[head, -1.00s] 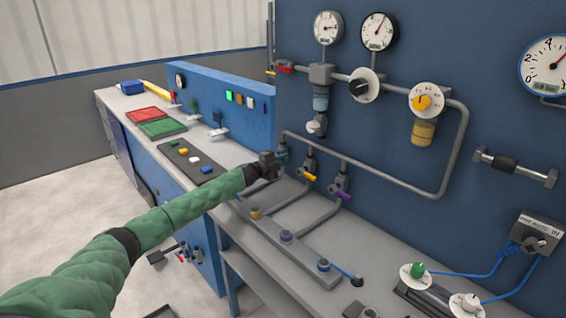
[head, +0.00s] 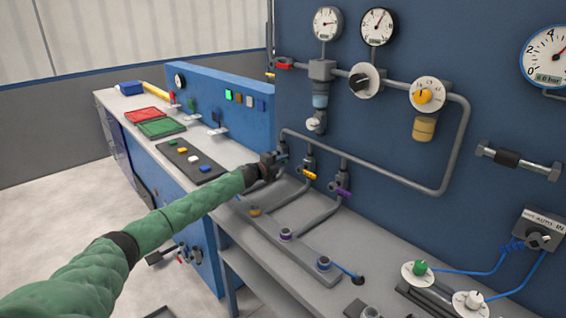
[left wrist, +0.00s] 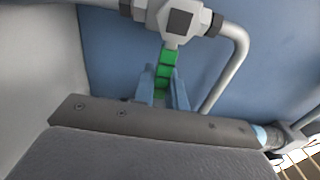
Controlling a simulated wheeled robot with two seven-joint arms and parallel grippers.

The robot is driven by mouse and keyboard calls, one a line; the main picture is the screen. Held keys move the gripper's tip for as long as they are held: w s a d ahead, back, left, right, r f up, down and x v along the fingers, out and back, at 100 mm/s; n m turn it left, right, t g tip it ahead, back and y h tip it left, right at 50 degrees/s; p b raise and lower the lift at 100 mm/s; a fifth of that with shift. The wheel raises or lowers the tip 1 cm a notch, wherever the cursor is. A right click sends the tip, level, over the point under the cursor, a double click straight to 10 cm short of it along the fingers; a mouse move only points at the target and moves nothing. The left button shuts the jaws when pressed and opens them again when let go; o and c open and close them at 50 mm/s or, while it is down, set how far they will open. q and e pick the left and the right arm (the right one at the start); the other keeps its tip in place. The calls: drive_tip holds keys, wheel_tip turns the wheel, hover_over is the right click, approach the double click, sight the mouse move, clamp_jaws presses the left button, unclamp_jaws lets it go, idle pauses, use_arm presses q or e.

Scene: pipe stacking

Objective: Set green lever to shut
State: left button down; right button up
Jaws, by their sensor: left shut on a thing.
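The green lever (left wrist: 168,62) hangs from a grey valve body (left wrist: 180,20) in the left wrist view. My left gripper (left wrist: 164,90) is shut on it, with one blue-grey finger on each side of its lower part. In the head view my left gripper (head: 279,160) is at the leftmost valve of the row, and the lever is mostly hidden by the gripper there. My right gripper is not in view.
A yellow lever (head: 309,175) and a purple lever (head: 343,192) sit on the neighbouring valves to the right. Grey pipes run from the valves to a manifold (head: 290,246) on the bench. Red (head: 147,115) and green (head: 160,128) trays lie further left.

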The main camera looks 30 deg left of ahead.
use_arm(q)
drive_tip(key=shift+f, duration=0.15)
drive_tip(key=c, duration=1.4)
unclamp_jaws()
drive_tip(key=shift+c, duration=0.2)
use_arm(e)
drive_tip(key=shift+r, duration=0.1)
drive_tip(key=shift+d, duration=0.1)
